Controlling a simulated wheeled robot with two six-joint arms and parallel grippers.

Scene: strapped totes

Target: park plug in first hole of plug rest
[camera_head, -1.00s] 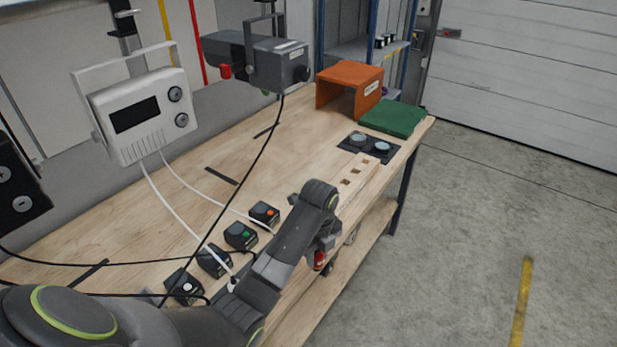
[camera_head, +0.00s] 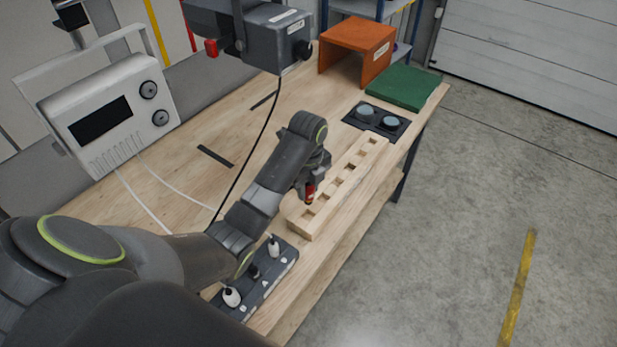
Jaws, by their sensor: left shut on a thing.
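The plug rest (camera_head: 347,178) is a long pale wooden block with a row of several square holes, lying along the front edge of the bench. My left gripper (camera_head: 309,191) points down over the near part of the block. It is shut on the plug (camera_head: 309,194), a small piece with red showing under the jaws, close to the nearest holes. I cannot tell whether its tip is in a hole or just above one. The wrist hides part of the plug. My right gripper is out of view.
A dark socket strip (camera_head: 277,276) with white plugs lies at the near edge, partly behind my arm. A dark holder with two round lids (camera_head: 366,109), a green pad (camera_head: 401,87) and an orange box (camera_head: 378,63) stand at the far end. A black cable (camera_head: 262,135) hangs from a grey device (camera_head: 265,33).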

